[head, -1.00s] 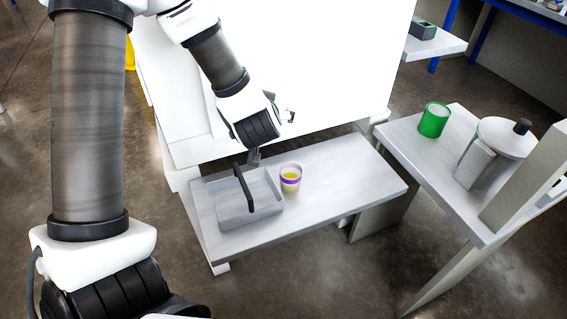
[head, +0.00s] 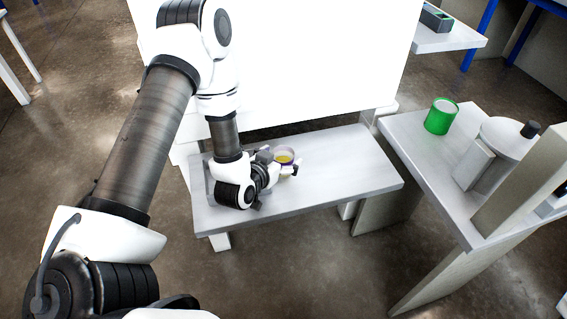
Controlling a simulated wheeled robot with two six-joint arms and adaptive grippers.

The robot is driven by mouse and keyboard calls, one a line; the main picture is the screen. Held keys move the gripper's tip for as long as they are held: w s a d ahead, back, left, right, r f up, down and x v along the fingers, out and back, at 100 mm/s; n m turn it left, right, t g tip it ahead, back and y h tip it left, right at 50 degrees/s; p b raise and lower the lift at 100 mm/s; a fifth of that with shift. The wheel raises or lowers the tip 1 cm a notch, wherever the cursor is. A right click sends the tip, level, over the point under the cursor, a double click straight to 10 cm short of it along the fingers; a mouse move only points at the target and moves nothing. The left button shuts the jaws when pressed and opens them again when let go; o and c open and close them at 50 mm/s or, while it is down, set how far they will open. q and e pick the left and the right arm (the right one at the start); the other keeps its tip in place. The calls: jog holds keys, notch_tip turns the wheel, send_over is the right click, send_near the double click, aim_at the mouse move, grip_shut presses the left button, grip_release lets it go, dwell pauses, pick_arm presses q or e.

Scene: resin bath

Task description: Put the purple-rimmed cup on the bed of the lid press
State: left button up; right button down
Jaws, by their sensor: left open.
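The purple-rimmed cup (head: 285,156) stands on the low grey bench (head: 350,165), with yellow contents showing inside. My left gripper (head: 281,167) is open at the cup, with its fingers close to the cup's near side and right side. The gripper partly hides the cup, and I cannot tell whether the fingers touch it. My left wrist covers most of the grey tray with the dark handle (head: 208,180) at the bench's left end. I cannot make out for sure which thing is the lid press. My right gripper is not in view.
A green cup (head: 440,117) and a round grey vessel with a black knob (head: 497,148) stand on the right table (head: 405,130). A large white block (head: 320,60) rises behind the bench. The bench's right half is clear. A dark-topped device (head: 436,17) sits on a far shelf.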

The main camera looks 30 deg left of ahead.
pick_arm(q)
jog(key=shift+x, duration=0.75)
jog(key=shift+r, duration=0.1)
jog(key=c, duration=1.3)
